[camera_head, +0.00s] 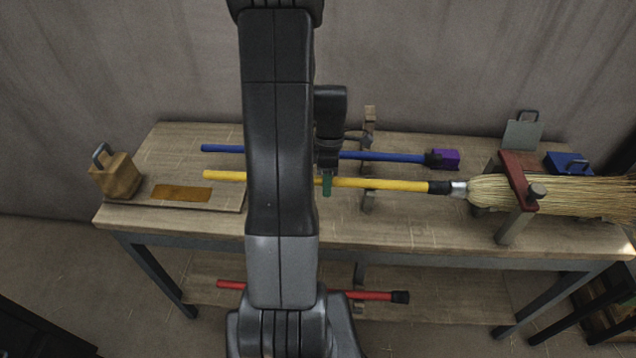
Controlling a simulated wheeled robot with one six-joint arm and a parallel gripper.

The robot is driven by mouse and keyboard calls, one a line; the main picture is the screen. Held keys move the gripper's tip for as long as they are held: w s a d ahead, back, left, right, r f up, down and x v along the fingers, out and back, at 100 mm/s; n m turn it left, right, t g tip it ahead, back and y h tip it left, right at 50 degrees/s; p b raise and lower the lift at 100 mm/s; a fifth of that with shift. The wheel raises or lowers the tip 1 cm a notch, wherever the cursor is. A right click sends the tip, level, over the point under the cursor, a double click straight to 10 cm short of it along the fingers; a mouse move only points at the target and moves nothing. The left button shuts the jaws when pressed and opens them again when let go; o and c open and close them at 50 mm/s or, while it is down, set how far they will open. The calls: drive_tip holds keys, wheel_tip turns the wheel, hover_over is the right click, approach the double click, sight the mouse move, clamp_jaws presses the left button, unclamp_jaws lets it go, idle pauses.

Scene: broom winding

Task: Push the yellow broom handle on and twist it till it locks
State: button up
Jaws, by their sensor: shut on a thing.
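The yellow broom handle (389,184) lies level across the workbench, its left part passing behind my arm. Its black collar (439,187) meets the silver socket (459,189) of the straw broom head (490,191); I cannot tell whether it is locked. The broom head lies sideways at the right, held in a clamp with a red bar (517,180). My gripper (327,184), with a green fingertip, is shut on the yellow handle left of its middle support. My arm hides part of the grip.
A blue handle (380,156) with a purple end block (445,159) lies just behind. A wooden stand (369,122) rises near the middle. A tan weight (116,176) and an orange patch (181,193) are left. A red handle (370,295) lies on the lower shelf.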

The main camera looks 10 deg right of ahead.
drive_tip(key=shift+f+t+h+b, duration=0.1)
drive_tip(key=shift+t+h+b, duration=0.3)
drive_tip(key=shift+t+b, duration=1.3)
drive_tip(key=shift+f+t+h+b, duration=0.1)
drive_tip(key=shift+t+h+b, duration=0.45)
drive_tip(key=shift+b, duration=2.1)
drive_tip(key=shift+d+r+t+h+b, duration=0.1)
drive_tip(key=shift+t+h+b, duration=0.45)
drive_tip(key=shift+t+b, duration=3.5)
